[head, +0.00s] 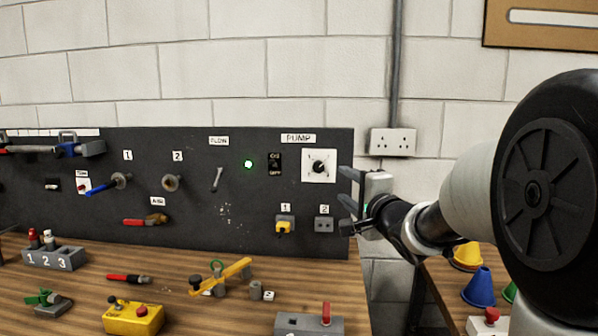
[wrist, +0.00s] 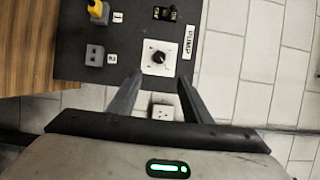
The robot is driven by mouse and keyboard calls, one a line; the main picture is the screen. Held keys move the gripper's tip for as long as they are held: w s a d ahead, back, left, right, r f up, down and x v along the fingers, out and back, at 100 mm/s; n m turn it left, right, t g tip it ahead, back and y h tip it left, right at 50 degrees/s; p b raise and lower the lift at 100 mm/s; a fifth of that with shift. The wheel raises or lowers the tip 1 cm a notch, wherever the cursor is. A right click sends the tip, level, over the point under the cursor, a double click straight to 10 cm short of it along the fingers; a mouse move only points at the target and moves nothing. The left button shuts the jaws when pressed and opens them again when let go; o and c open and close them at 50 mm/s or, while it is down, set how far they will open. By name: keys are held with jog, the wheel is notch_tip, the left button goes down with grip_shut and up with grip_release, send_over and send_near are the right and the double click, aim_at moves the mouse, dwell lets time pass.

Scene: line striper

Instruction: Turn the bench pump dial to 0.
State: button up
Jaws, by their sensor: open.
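The pump dial (head: 319,166) is a black knob on a white square plate, under the PUMP label (head: 298,138) on the dark panel. In the wrist view the dial (wrist: 159,58) lies ahead, between the lines of my two fingers. Its scale marks are too small to read, so I cannot tell its setting. My gripper (head: 345,198) is to the right of the dial at the panel's right edge. In the wrist view my gripper (wrist: 158,82) is open and empty, with the fingers apart from the dial.
A black on/off switch (head: 274,163) and a lit green lamp (head: 248,164) sit left of the dial. Below are socket 1 with a yellow plug (head: 284,226) and socket 2 (head: 324,225). A wall outlet (head: 392,142) is at right. The bench (head: 190,290) holds several tools.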

aim_at(320, 167)
jog(key=w+a, duration=0.1)
jog(key=w, duration=0.4)
jog(key=w+a+b, duration=0.1)
jog(key=w, duration=0.4)
jog(key=w+a, duration=0.1)
jog(key=w, duration=0.5)
jog(key=shift+a+b, duration=0.1)
jog(key=shift+b, duration=0.25)
jog(key=shift+c, duration=0.6)
jog(key=c, duration=0.9)
jog(key=shift+c, duration=0.2)
jog(key=shift+r+p, duration=0.1)
jog(key=shift+p, duration=0.35)
